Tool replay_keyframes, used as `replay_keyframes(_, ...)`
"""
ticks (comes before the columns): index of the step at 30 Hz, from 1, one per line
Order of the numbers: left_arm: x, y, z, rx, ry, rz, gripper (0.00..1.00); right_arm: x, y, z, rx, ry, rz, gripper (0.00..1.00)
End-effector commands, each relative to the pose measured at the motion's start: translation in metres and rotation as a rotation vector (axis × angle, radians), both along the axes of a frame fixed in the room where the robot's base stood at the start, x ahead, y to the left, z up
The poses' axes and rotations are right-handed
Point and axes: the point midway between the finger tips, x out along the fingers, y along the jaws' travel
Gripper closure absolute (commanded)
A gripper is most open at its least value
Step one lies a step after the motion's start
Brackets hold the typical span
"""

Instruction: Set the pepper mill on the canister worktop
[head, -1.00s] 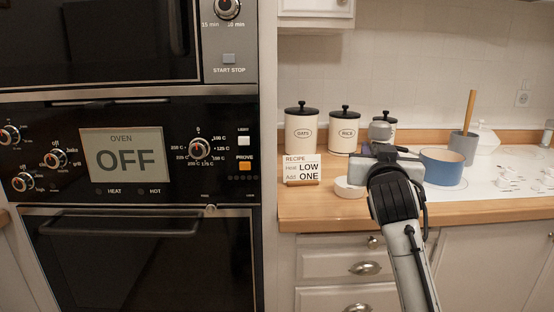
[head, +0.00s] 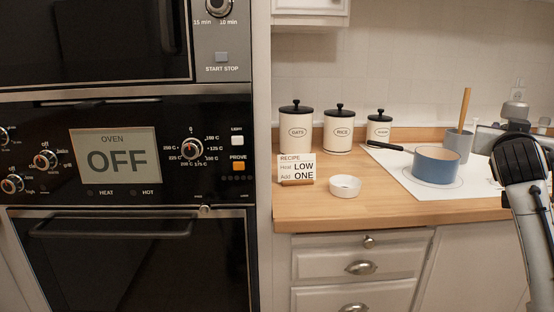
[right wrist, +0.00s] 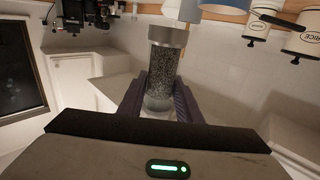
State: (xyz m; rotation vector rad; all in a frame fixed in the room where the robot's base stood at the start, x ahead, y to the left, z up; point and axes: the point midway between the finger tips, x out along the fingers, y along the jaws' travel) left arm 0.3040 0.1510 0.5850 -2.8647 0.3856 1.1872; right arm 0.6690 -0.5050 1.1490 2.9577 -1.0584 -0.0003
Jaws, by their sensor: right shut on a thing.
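My right gripper (head: 512,128) is at the right edge of the head view, over the hob side of the counter. It is shut on the pepper mill, a clear cylinder full of dark peppercorns (right wrist: 162,72), held between both fingers (right wrist: 158,98) in the right wrist view. In the head view a grey rounded top (head: 514,110), apparently the mill's, shows above the gripper; the rest is hidden. The canister worktop (head: 390,205) is a wooden counter with oats (head: 297,130), rice (head: 338,134) and a third canister (head: 379,130) at the back. My left gripper is out of view.
A white bowl (head: 345,186) and a recipe card (head: 297,168) stand at the worktop's front left. Bare wood lies around the bowl.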

Motion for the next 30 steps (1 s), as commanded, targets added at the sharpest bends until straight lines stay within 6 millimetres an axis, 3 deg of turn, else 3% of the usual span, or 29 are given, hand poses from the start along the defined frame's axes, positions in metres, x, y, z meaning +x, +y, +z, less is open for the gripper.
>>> replay_keyframes(6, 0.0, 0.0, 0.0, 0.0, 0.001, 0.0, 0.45, -0.014, -0.028, 0.016, -0.002, -0.004, -0.053, 0.96)
replay_keyframes(14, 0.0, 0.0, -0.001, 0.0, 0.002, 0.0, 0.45, -0.011, -0.005, -0.018, 0.0, 0.001, 0.017, 0.96)
replay_keyframes(23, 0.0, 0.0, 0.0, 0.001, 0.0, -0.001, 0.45, -0.015, 0.038, -0.082, -0.001, 0.006, 0.161, 0.96)
replay_keyframes(30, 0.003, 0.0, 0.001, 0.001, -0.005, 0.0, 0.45, -0.04, 0.098, -0.162, 0.001, 0.009, 0.369, 0.96)
